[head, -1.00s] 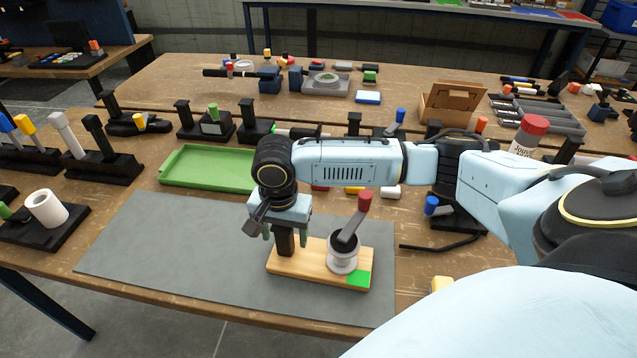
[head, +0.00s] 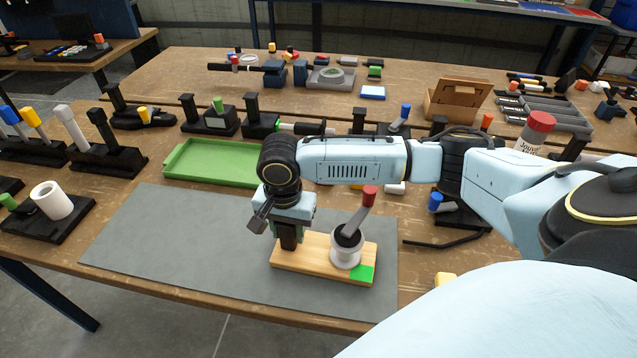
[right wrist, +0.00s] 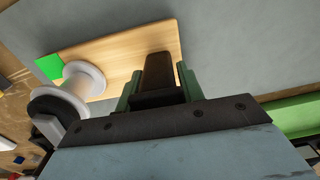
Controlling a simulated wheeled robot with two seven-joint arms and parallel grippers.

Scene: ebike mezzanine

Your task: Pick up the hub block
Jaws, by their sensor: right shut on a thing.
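The hub block (head: 312,258) is a pale wooden board with a green patch at its right end. It rests on the grey mat. A dark brown upright post (head: 288,237) stands at its left part, and a white spool-like hub (head: 346,252) with a red-topped grey lever stands at its right. My right gripper (head: 287,236) points down over the left part and is shut on the post. In the right wrist view the green fingers (right wrist: 160,85) flank the dark post (right wrist: 158,70), with the board (right wrist: 122,57) below. My left gripper is not in view.
The grey mat (head: 170,240) is clear to the left. A green tray (head: 212,163) lies behind the mat. A black holder with a white roll (head: 50,200) is at far left. A black stand with a blue-capped part (head: 435,202) is to the right.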

